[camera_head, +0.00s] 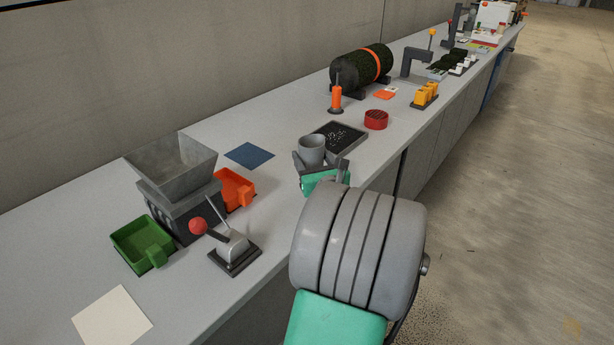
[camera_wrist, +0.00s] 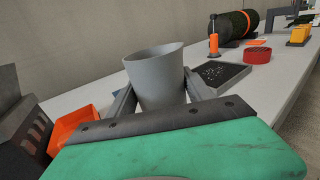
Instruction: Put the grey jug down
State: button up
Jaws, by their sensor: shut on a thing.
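The grey jug (camera_head: 312,148) is an open-topped cup shape at the middle of the head view, close to the counter's front edge. In the wrist view the jug (camera_wrist: 157,77) stands roughly upright between my fingers. My gripper (camera_head: 318,163) is shut on it, with one finger on each side; it also shows in the wrist view (camera_wrist: 160,100). The jug's base is hidden behind my gripper, so I cannot tell whether it touches the counter.
A black speckled tray (camera_head: 340,138) lies just behind the jug, and a red round dish (camera_head: 376,120) to its right. A blue mat (camera_head: 249,155), an orange bin (camera_head: 235,190) and a grey hopper (camera_head: 171,165) are left. Bare counter (camera_head: 275,185) lies between.

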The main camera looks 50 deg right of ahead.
aim_at(308, 162)
jog(key=w+f, duration=0.1)
jog(key=w+d+f, duration=0.1)
jog(key=f, duration=0.1)
jog(key=shift+w+d+f+b, duration=0.15)
jog(key=shift+w+f+b, duration=0.1)
jog(key=shift+f+b, duration=0.1)
notch_tip(308, 162, down, 3)
jog(key=shift+w+d+f+b, duration=0.15)
jog(key=shift+f+b, duration=0.05)
jog(key=shift+b, duration=0.45)
jog(key=shift+r, duration=0.15)
jog(key=o, duration=1.5)
jog(key=shift+f, duration=0.2)
jog(key=shift+r, duration=0.1)
jog(key=shift+s, duration=0.2)
jog(key=v, duration=1.1)
jog(key=shift+s+a+r, duration=0.1)
jog(key=shift+s+a, duration=0.15)
jog(key=shift+s, duration=0.05)
